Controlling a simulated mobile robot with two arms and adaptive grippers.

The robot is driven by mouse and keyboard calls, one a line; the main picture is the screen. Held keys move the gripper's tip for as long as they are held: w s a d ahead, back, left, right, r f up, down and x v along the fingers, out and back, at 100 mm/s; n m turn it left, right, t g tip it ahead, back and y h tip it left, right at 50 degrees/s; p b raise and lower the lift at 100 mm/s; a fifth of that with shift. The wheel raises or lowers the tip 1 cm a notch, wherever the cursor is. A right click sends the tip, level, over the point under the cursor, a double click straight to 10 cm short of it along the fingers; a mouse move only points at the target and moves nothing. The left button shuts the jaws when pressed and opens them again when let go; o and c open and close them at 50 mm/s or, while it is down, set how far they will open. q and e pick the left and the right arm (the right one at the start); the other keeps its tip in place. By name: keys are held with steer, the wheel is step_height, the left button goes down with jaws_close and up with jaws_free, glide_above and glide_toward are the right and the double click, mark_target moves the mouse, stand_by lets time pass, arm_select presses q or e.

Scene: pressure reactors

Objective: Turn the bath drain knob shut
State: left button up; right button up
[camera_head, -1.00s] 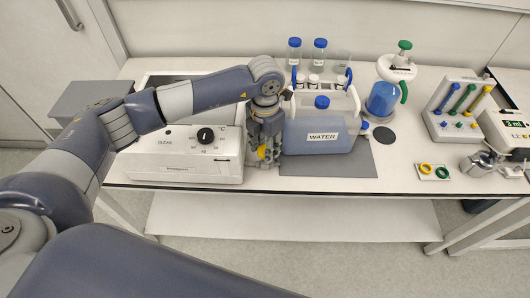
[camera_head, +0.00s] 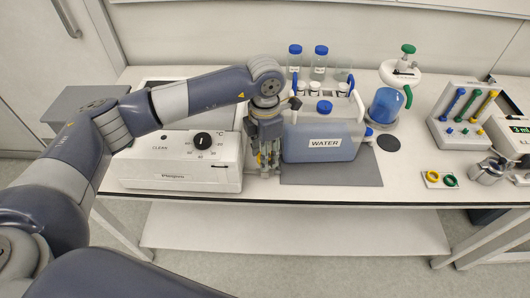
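The bath is a white box (camera_head: 180,178) at the left of the bench, with a black temperature dial (camera_head: 203,141) on its sloped front. My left gripper (camera_head: 268,166) points down just right of the bath's front right corner, between the bath and the water container. A little yellow shows among its fingers; I cannot tell whether that is part of the gripper or of a knob. The drain knob is not clearly seen, and the gripper covers that spot. The fingers are too small to tell open from shut. My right gripper is not in view.
A blue container labelled WATER (camera_head: 325,142) stands on a grey mat (camera_head: 330,173), close right of my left gripper. Behind it are blue-capped bottles (camera_head: 320,60). Further right are a blue vessel (camera_head: 384,105), a pen rack (camera_head: 460,125) and a ring tray (camera_head: 440,179).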

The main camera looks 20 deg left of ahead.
arm_select(q)
steer(key=o, duration=1.1)
steer(key=shift+c, duration=0.2)
steer(key=shift+r, duration=0.1)
step_height(320, 180, up, 12)
